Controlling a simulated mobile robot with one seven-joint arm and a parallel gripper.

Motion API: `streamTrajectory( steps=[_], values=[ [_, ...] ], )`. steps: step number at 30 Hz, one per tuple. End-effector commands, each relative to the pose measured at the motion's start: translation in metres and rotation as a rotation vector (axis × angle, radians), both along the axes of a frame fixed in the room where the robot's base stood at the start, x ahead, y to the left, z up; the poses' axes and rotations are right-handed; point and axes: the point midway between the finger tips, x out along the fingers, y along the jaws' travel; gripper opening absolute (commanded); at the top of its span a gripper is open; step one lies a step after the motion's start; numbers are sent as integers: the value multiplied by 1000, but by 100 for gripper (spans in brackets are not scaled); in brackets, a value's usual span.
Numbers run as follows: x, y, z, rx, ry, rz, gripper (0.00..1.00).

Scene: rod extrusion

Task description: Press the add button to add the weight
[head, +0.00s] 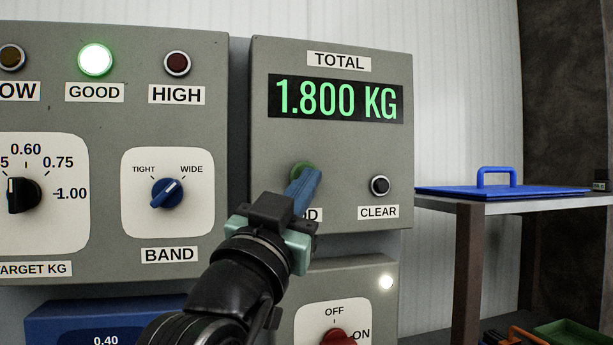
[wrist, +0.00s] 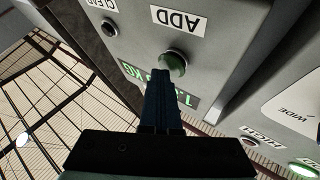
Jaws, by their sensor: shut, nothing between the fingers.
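The green add button (head: 301,169) sits on the grey TOTAL panel, partly hidden behind my gripper in the head view. It shows in the wrist view (wrist: 174,63), just below the ADD label (wrist: 179,19) in that picture. My gripper (head: 312,172) is shut and empty, with its blue fingers pointing at the button. In the wrist view the fingertips (wrist: 158,74) are close to the button; I cannot tell whether they touch it. The total display (head: 337,99) reads 1.800 KG in green.
A black CLEAR button (head: 380,186) is right of the add button. The left panel has a lit green GOOD lamp (head: 95,59) and a BAND knob (head: 167,192). Below are a red OFF/ON switch (head: 336,337) and a blue scale (head: 100,318). A shelf with a blue lid (head: 500,190) stands right.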

Motion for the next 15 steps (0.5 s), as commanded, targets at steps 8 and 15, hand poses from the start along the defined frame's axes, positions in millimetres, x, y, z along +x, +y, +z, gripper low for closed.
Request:
streamTrajectory(
  steps=[8, 15],
  values=[
    [-13, -4, -2, 1, 1, -1, 0],
    [-16, -5, -2, -1, 2, 1, 0]
  ],
)
